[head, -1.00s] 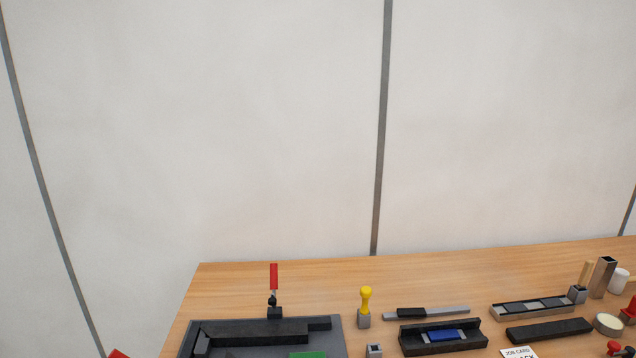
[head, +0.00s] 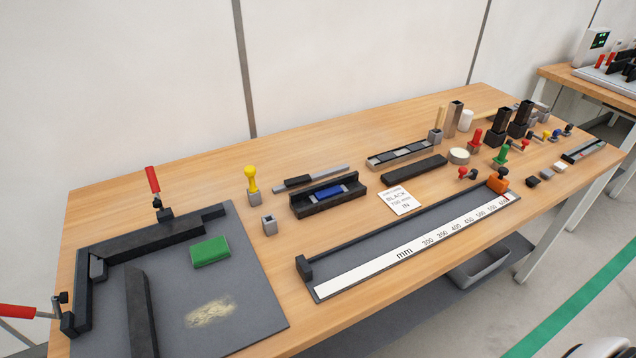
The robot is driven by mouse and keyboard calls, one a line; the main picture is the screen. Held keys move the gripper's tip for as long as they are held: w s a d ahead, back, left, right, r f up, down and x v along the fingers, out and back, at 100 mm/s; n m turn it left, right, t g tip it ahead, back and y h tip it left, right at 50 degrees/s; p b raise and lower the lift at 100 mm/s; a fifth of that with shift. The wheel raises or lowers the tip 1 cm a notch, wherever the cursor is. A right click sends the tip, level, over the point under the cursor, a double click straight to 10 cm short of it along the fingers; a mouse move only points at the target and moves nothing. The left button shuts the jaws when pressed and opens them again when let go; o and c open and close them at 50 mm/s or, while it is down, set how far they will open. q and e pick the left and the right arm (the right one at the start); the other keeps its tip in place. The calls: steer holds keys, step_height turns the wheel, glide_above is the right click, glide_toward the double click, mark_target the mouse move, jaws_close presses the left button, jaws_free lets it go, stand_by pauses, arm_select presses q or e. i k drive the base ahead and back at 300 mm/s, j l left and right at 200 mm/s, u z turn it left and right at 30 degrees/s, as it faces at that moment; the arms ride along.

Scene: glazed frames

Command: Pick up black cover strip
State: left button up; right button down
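No gripper shows in the head view. Several black pieces are on the bench, and I cannot tell for sure which is the black cover strip. A long flat black bar (head: 413,169) lies behind the job card. Two upright black pieces (head: 501,122) stand in black holders at the back right. Another black bar (head: 140,315) lies on the grey board at the front left. The white job card (head: 399,200) reads "BLACK" with smaller text.
A grey board (head: 255,285) with red-handled clamps (head: 152,180) and a green block (head: 210,251) fills the left. A measuring rail (head: 420,241) runs along the front edge. Bare wood shows at the back left (head: 110,195).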

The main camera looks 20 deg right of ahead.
mark_target(403, 173)
steer(key=k+z, duration=0.1)
steer(key=z, duration=1.25)
